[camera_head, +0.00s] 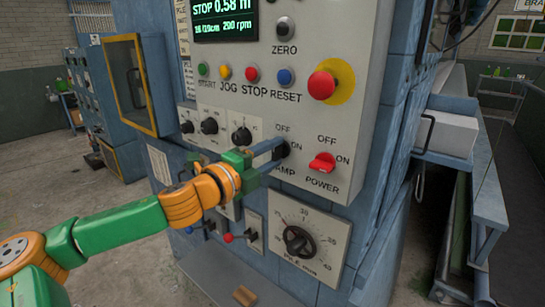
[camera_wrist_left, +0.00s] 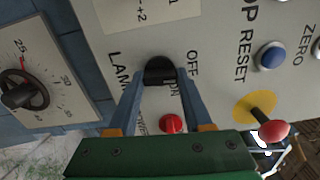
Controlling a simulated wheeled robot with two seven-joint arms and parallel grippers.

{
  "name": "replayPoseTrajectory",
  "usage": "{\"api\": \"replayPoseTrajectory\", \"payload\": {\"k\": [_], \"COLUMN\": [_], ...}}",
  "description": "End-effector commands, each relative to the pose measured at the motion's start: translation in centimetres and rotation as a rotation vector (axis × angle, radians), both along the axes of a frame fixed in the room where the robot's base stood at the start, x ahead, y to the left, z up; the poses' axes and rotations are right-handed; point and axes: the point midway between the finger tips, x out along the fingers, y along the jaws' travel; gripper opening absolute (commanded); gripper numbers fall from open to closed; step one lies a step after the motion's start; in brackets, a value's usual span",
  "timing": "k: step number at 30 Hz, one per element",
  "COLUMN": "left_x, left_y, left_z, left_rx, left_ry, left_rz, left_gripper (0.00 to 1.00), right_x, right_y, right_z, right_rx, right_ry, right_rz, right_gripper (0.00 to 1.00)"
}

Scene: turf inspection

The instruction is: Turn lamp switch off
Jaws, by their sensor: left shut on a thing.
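The lamp switch is a black knob (camera_head: 285,149) on the grey control panel (camera_head: 352,130), between OFF and ON labels. Its label is partly covered by my gripper in the head view. The black lamp switch (camera_wrist_left: 160,70) also shows in the left wrist view, with one finger on each side of it. My left gripper (camera_head: 278,149) reaches in from the left and is shut on the knob, its blue-grey fingers (camera_wrist_left: 160,80) pointing at the panel. The knob's exact pointer direction is hidden. My right gripper is not in view.
A red POWER switch (camera_head: 322,163) sits just right of the lamp switch. A red mushroom button (camera_head: 322,85) on a yellow disc juts out above. Several buttons and black knobs (camera_head: 242,136) line the panel. A dial (camera_head: 300,242) is below. An open yellow-framed door (camera_head: 130,85) stands left.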

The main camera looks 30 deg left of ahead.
Motion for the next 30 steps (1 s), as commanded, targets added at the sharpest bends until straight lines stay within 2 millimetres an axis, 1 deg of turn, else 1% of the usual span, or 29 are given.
{"api": "replayPoseTrajectory", "payload": {"k": [9,24,25,26,27,28,30], "left_x": [0.01,0.0,0.0,0.0,0.0,0.0,0.0], "left_y": [0.06,0.05,0.05,0.05,0.05,0.04,0.03], "left_z": [0.07,0.07,0.07,0.05,0.05,0.04,0.03], "left_rx": [-0.092,-0.107,-0.107,-0.107,-0.107,-0.107,-0.106], "left_ry": [0.005,0.007,0.007,0.007,0.007,0.007,0.008], "left_rz": [0.002,0.002,0.002,0.002,0.002,0.001,0.001], "left_gripper": [0.0,0.0,0.55,0.63,0.74,0.8,0.8], "right_x": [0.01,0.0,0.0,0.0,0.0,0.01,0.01], "right_y": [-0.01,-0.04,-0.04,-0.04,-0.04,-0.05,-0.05], "right_z": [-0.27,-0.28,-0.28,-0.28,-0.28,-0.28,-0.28], "right_rx": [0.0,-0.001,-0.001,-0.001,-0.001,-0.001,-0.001], "right_ry": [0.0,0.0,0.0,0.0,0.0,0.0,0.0], "right_rz": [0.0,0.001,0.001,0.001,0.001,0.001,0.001], "right_gripper": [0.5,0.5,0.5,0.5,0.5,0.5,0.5]}}
